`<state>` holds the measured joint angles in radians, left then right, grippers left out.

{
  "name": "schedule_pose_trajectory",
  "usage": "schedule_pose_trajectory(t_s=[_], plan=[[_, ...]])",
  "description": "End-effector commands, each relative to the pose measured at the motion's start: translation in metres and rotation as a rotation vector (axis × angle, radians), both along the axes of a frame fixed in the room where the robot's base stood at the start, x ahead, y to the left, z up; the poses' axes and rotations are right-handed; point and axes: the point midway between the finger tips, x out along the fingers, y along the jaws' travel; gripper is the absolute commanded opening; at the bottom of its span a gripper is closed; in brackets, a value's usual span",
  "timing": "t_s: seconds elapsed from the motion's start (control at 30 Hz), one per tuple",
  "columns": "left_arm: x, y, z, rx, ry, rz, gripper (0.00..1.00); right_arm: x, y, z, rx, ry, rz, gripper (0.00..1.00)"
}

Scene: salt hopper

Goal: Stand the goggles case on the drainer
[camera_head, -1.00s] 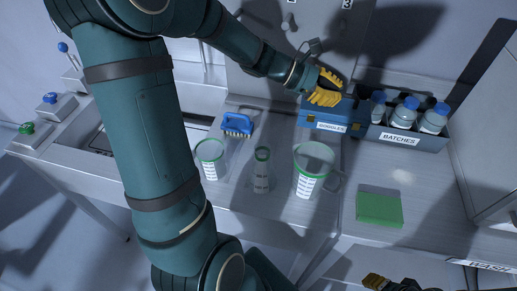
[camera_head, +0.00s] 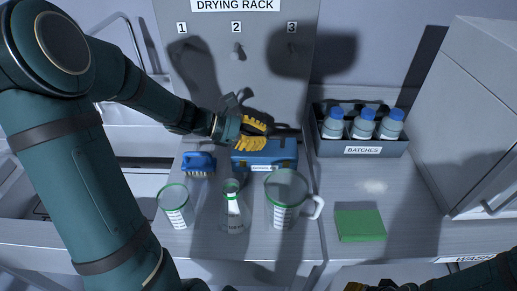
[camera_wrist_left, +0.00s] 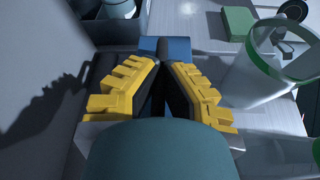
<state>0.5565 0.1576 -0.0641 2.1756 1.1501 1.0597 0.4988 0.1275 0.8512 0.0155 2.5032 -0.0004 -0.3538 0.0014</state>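The goggles case (camera_head: 283,157), a blue box with a label on its front, stands on the worktop below the drying rack board. My left gripper (camera_head: 254,134) is at the top of the case. In the left wrist view its yellow fingers (camera_wrist_left: 164,85) converge closely around a blue part of the case (camera_wrist_left: 178,47), apparently the handle; the contact itself is partly hidden. I cannot clearly identify the drainer; the sink area at left is partly covered by my left arm. My right gripper (camera_head: 368,287) shows only partly at the bottom edge.
A blue brush (camera_head: 199,163) lies left of the case. A green-rimmed beaker (camera_head: 174,208), a flask (camera_head: 233,215) and a jug (camera_head: 283,212) stand in front. The BATCHES bin (camera_head: 360,149) with bottles is at right, and a green block (camera_head: 360,225) is front right.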

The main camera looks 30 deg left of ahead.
Motion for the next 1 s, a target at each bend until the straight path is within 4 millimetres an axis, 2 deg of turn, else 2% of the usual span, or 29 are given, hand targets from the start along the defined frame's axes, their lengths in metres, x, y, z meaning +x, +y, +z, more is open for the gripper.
schedule_pose_trajectory(t_s=[0.2,0.6,0.63,0.7,1.0], plan=[[0.0,0.0,-0.031,-0.002,0.003,0.001,0.0,0.002,0.0,-0.011,-0.001,-0.005,-0.001,0.47],[0.0,0.0,-0.035,-0.001,0.001,0.0,0.0,0.003,0.0,-0.013,-0.001,-0.006,-0.001,0.47],[0.0,0.0,-0.034,-0.001,0.001,0.0,0.16,0.003,0.0,-0.012,-0.001,-0.006,-0.001,0.47],[0.0,0.0,-0.034,-0.001,0.001,0.0,0.34,0.003,0.0,-0.012,-0.001,-0.006,-0.001,0.47],[0.0,0.0,-0.033,-0.001,0.001,0.0,0.34,0.003,0.0,-0.011,-0.001,-0.006,-0.001,0.47]])
